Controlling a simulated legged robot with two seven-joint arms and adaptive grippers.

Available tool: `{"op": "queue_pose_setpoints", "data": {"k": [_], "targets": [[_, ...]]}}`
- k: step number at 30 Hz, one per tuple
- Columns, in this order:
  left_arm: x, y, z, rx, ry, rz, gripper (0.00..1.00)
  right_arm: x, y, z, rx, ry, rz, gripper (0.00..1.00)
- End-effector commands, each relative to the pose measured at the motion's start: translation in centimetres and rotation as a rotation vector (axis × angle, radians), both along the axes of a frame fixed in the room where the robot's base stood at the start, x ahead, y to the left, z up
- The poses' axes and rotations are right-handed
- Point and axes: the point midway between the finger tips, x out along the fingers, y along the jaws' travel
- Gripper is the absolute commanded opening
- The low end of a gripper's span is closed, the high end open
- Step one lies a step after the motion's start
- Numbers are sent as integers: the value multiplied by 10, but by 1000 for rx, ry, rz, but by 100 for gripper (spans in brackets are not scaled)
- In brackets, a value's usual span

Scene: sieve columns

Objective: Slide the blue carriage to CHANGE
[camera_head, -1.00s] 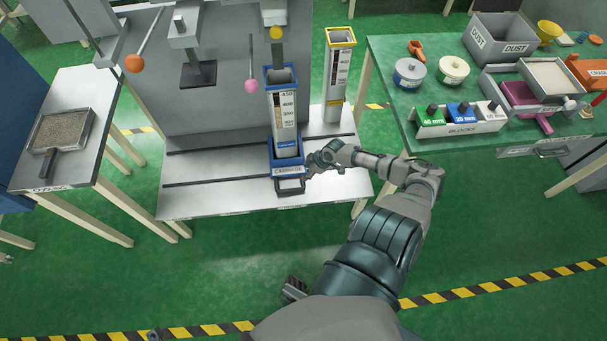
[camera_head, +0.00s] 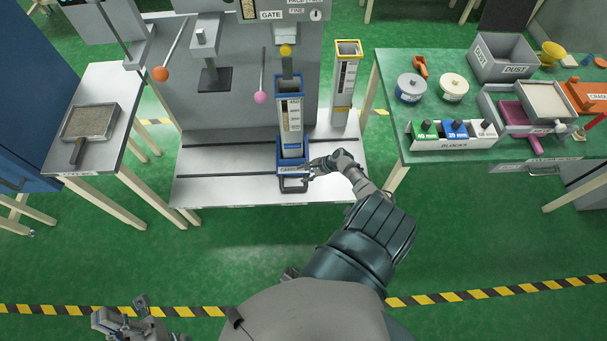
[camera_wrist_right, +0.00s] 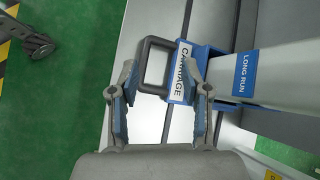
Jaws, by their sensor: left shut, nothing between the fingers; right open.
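The blue carriage (camera_head: 292,168) sits on the grey bench at the dark rails, below the hanging gate. It holds an upright grey column (camera_head: 291,118) with a graduated scale. Its dark loop handle (camera_head: 294,186) faces the front edge. My right gripper (camera_head: 312,171) is at the handle's right side. In the right wrist view its open fingers (camera_wrist_right: 164,82) stand on either side of the handle (camera_wrist_right: 153,65), with the CARRIAGE label (camera_wrist_right: 183,73) just beyond. My left gripper (camera_head: 122,312) is shut and empty, low at the left, away from the bench. I cannot read a CHANGE mark.
A yellow-rimmed column (camera_head: 345,85) stands on the bench right of the carriage. Bench surface (camera_head: 225,190) left of the carriage is clear. Levers with orange (camera_head: 160,74) and pink (camera_head: 261,98) knobs hang above. A green table (camera_head: 400,140) with blocks stands at the right.

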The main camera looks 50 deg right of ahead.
Motion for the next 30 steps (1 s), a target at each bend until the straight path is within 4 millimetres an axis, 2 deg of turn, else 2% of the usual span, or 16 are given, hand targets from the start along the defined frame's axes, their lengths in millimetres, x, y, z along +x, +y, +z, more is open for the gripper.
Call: {"op": "queue_pose_setpoints", "data": {"k": [3,9,26,28,30], "targets": [[-1,0,9,0,-3,0,0,1,12,1,119,32,-105,48],[-1,1,11,-2,-5,0,0,1,20,-1,196,56,-174,48],[-1,1,11,0,-3,0,0,1,20,-2,196,58,-172,48],[4,-1,6,6,15,0,0,-2,22,-5,184,63,-160,48],[17,-4,-7,24,70,2,0,-10,29,-14,148,79,-121,48]]}}
